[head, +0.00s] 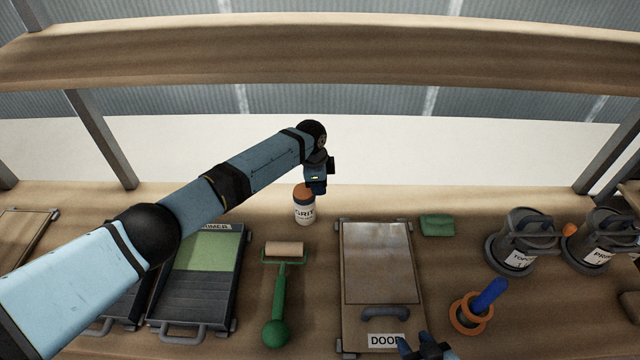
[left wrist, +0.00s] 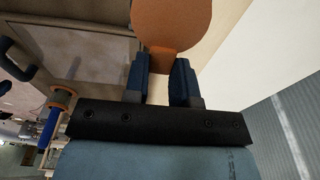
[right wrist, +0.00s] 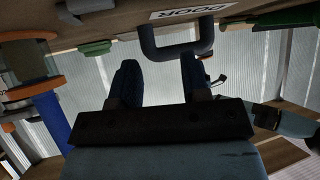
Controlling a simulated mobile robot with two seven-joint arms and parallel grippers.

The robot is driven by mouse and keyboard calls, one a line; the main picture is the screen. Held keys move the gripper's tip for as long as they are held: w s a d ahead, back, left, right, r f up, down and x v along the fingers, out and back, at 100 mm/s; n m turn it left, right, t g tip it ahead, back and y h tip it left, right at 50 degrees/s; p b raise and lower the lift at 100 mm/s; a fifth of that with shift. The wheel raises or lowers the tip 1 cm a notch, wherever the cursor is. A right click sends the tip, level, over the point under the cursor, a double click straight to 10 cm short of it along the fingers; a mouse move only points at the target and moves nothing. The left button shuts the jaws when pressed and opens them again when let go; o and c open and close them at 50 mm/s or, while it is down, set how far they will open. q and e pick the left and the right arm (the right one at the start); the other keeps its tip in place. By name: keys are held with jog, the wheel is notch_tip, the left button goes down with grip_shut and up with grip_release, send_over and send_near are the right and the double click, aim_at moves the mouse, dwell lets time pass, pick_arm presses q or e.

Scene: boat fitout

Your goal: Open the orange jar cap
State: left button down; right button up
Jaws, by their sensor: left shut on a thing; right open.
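A white jar (head: 305,213) with dark lettering stands upright on the bench near its back edge. Its orange cap (head: 302,191) is on top. My left gripper (head: 316,188) is at the cap from above and behind. In the left wrist view the orange cap (left wrist: 172,24) lies at the fingertips, and the left gripper (left wrist: 162,62) is shut on it. Whether the cap has turned cannot be told. My right gripper (head: 428,350) is low at the front edge, below the DOOR tray; in the right wrist view its fingers (right wrist: 160,80) are apart and empty.
A green roller (head: 278,290) lies left of the DOOR tray (head: 377,270). A primer tray (head: 201,285) is further left. A shelf (head: 320,55) spans above the bench.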

pick_arm(q)
jog(key=shift+a+r+h, duration=0.4)
jog(key=shift+r+h, duration=0.25)
jog(key=shift+h, duration=0.55)
pick_arm(e)
jog(key=shift+d+r, duration=0.15)
jog(key=shift+r, duration=0.05)
pick_arm(q)
jog(key=shift+a+r+h+b, duration=0.4)
jog(key=shift+a+r+h, duration=0.15)
jog(key=shift+h, duration=0.55)
pick_arm(e)
jog(key=shift+f, duration=0.65)
pick_arm(q)
jog(key=shift+a+r+h, duration=0.25)
jog(key=shift+r+h, duration=0.05)
jog(key=shift+h, duration=0.2)
pick_arm(e)
jog(key=shift+s+a+f, duration=0.1)
jog(key=shift+a+f, duration=0.1)
jog(key=shift+a, duration=0.1)
jog(key=shift+r, duration=0.1)
jog(key=shift+d+r, duration=0.1)
